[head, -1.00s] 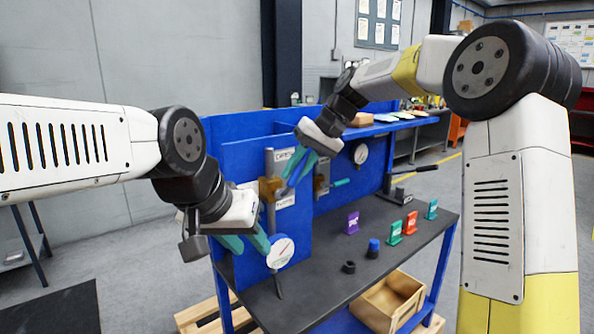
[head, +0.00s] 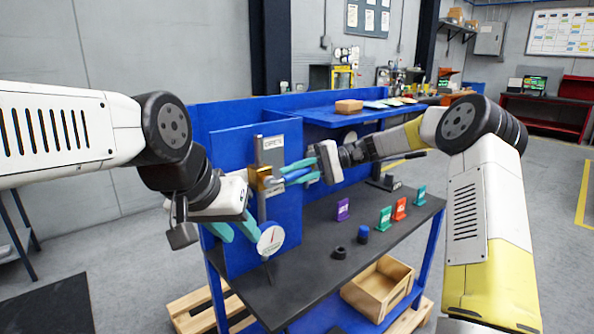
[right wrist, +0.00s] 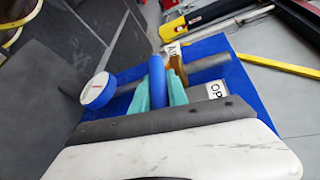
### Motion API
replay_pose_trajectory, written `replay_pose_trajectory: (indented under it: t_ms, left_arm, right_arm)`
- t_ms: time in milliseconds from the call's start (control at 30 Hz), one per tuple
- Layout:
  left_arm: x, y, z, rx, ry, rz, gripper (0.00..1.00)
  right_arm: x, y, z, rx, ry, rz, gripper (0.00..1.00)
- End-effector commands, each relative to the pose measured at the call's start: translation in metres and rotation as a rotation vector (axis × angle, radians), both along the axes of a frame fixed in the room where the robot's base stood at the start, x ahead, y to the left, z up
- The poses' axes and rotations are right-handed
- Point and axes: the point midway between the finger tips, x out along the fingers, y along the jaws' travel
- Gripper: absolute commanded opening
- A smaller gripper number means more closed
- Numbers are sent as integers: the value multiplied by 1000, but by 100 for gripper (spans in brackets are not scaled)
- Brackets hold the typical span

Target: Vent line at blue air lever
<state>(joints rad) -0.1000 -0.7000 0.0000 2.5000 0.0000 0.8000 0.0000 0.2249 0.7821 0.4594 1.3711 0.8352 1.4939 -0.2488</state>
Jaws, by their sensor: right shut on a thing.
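The blue air lever (head: 296,175) sticks out to the right, nearly level, from a brass valve (head: 262,178) on the blue panel. My right gripper (head: 297,177) is shut on the lever, its teal fingers on either side. In the right wrist view the lever (right wrist: 156,68) stands between the two fingers, in front of the brass valve body (right wrist: 178,70). An OPEN label (head: 272,145) is above the valve. A round gauge (head: 270,239) is below it. My left gripper (head: 236,229) is beside the gauge, its teal fingers apart and empty.
Purple (head: 342,209), green (head: 385,216), red (head: 399,209) and teal (head: 420,195) tags stand on the dark bench top (head: 310,280). A black ring (head: 339,253) and a blue cap (head: 362,235) lie nearer. A wooden crate (head: 357,296) is below.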

Motion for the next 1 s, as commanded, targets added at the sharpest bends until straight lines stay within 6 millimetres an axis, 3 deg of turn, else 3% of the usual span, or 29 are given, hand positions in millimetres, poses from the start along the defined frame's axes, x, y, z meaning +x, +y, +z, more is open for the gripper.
replay_pose_trajectory:
  t_ms: [833,867,933,1000]
  left_arm:
    - [0,0,0,0,0,0,36]
    - [0,0,0,0,0,0,36]
    - [0,0,0,0,0,0,36]
    - [0,0,0,0,0,0,36]
  right_arm:
    - [0,0,-10,97,102,-1,0]
    - [0,0,-10,97,103,-1,24]
    - [0,0,-10,97,102,-1,37]
    - [0,0,-10,96,101,0,41]
